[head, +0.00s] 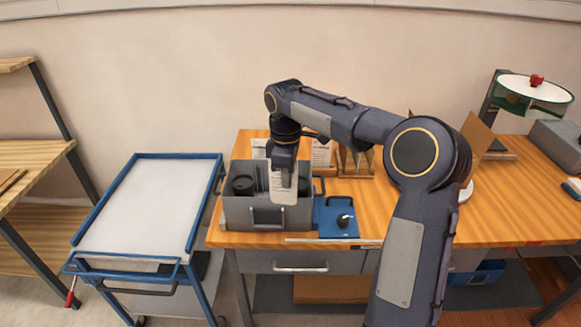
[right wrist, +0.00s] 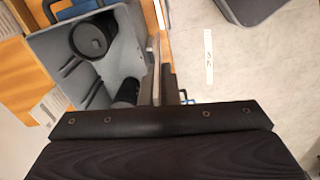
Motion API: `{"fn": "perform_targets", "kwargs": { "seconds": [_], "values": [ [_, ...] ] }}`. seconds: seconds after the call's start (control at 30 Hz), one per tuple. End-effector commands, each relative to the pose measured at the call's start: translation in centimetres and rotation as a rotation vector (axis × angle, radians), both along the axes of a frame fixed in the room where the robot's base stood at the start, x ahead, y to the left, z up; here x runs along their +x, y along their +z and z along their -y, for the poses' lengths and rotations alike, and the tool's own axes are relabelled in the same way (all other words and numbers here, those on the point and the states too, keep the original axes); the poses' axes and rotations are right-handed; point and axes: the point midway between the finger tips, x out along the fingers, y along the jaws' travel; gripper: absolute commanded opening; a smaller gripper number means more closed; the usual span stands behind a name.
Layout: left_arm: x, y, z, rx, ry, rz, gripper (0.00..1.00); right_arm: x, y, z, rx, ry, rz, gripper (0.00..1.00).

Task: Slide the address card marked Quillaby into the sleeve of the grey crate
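The grey crate (head: 236,214) stands on the wooden table near its front left corner, with black objects inside. A grey frame that looks like the sleeve (head: 267,216) is on its front wall. My right gripper (head: 284,169) is shut on a pale card (head: 284,188), held upright with its lower end overlapping the crate's front, above the frame. Any name on the card is too small to read. The right wrist view shows the card nearly edge-on (right wrist: 156,72), beside the crate's wall (right wrist: 50,48). My left gripper is not in view.
A blue plate with a black knob (head: 342,218) lies right of the crate. Other cards (head: 321,153) stand in a rack behind. A blue-framed trolley (head: 150,200) is at left. A dish-topped stand (head: 530,92) is at far right.

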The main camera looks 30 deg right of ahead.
Motion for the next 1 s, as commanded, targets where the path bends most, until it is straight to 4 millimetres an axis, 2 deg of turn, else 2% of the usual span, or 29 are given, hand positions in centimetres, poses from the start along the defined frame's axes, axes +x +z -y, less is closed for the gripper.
{"fn": "perform_targets", "kwargs": {
  "seconds": [0.27, 0.7, 0.93, 1.0],
  "values": [
    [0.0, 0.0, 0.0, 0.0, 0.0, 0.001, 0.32, -0.9, -3.9, -2.9, -0.001, -0.214, -0.002, 0.0],
    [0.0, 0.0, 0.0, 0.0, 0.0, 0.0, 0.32, -2.5, -12.1, -8.7, -0.004, -0.678, -0.003, 0.0],
    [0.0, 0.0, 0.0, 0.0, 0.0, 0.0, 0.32, -3.1, -15.4, -11.1, -0.004, -0.871, -0.002, 0.0],
    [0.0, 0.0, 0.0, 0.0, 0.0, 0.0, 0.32, -3.2, -15.5, -10.9, -0.002, -0.879, -0.005, 0.0]
  ]
}}
